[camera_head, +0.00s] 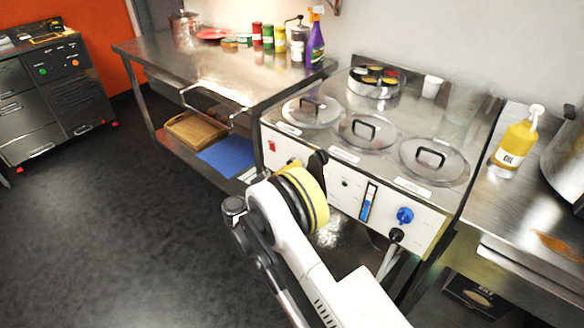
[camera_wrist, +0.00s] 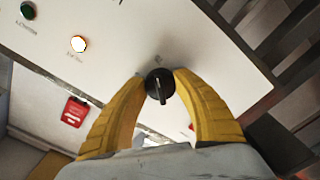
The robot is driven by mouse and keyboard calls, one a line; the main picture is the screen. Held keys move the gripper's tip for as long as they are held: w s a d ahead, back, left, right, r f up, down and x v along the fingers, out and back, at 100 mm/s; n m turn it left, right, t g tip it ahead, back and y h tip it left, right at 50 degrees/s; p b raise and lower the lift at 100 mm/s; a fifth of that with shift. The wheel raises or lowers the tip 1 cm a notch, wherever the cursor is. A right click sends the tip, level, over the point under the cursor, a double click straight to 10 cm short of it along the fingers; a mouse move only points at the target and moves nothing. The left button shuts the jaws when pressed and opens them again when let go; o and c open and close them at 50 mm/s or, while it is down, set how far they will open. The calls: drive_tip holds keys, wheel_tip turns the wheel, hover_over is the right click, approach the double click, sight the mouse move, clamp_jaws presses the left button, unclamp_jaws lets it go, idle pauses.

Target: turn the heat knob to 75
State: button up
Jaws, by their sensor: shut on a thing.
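A black knob (camera_wrist: 159,85) stands on a white panel in the wrist view. The yellow fingers of my gripper (camera_wrist: 159,88) close in on it from both sides, with their tips at its edges. A pale line runs along the knob's face; no number scale is readable around it. In the head view my gripper (camera_head: 317,162) is at the front panel of the steel counter unit, and it and my arm hide the knob there.
The white front panel (camera_head: 340,208) also bears a blue knob (camera_head: 404,215), a blue-marked gauge (camera_head: 368,201) and a red switch (camera_head: 271,147). Lidded pots (camera_head: 431,158) sit on top. An oil bottle (camera_head: 516,142) stands right. The floor at left is clear.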

drive_tip(key=shift+m, duration=0.5)
idle(0.3)
drive_tip(key=o, duration=1.2)
drive_tip(key=shift+w, duration=0.1)
drive_tip(key=v, duration=1.2)
